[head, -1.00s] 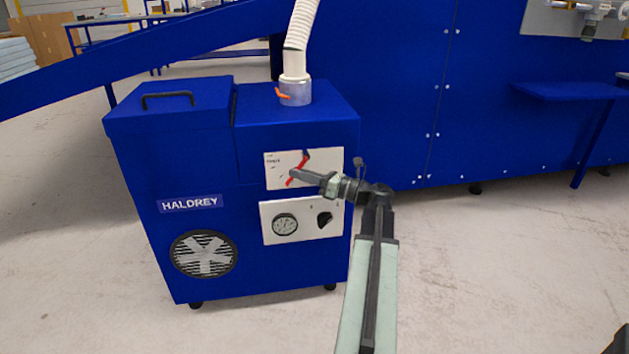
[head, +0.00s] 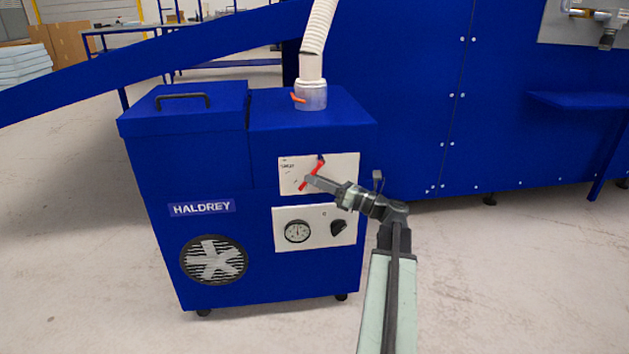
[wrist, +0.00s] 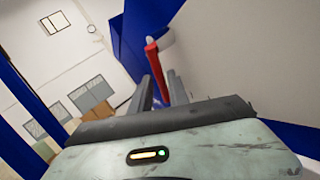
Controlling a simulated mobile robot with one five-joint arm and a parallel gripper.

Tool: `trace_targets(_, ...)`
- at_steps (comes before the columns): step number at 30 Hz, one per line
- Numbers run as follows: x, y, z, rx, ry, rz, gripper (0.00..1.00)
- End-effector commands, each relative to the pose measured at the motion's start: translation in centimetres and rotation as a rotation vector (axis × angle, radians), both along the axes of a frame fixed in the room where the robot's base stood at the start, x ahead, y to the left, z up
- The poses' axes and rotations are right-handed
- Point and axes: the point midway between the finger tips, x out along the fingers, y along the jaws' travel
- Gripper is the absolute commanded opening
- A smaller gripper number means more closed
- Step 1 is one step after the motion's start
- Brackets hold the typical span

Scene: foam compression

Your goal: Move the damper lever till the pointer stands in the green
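The red lever (head: 319,168) sits tilted, upper end to the right, on the white upper panel (head: 346,169) of the blue HALDREY machine. My gripper (head: 309,180) is at this panel, its tips in front of the lever's middle. In the wrist view the red lever (wrist: 154,62) shows between the two fingers of my gripper (wrist: 160,76). The fingers stand apart with a gap; I see no clear grip on the lever. A round gauge (head: 297,231) is on the lower white panel; its pointer and any green zone are too small to read.
A black knob (head: 338,228) is right of the gauge. A large blue machine wall (head: 410,100) stands behind. Floor at right (head: 510,280) is clear.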

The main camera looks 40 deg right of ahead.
Motion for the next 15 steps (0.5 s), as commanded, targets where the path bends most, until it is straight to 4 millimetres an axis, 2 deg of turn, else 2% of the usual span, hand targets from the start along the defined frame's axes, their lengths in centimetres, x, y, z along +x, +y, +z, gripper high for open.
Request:
trace_targets(9,-5.1,-2.7,-1.5,0.000,0.000,-0.005,0.21)
trace_targets(15,-6.5,-3.3,-1.7,0.001,0.000,-0.003,0.21)
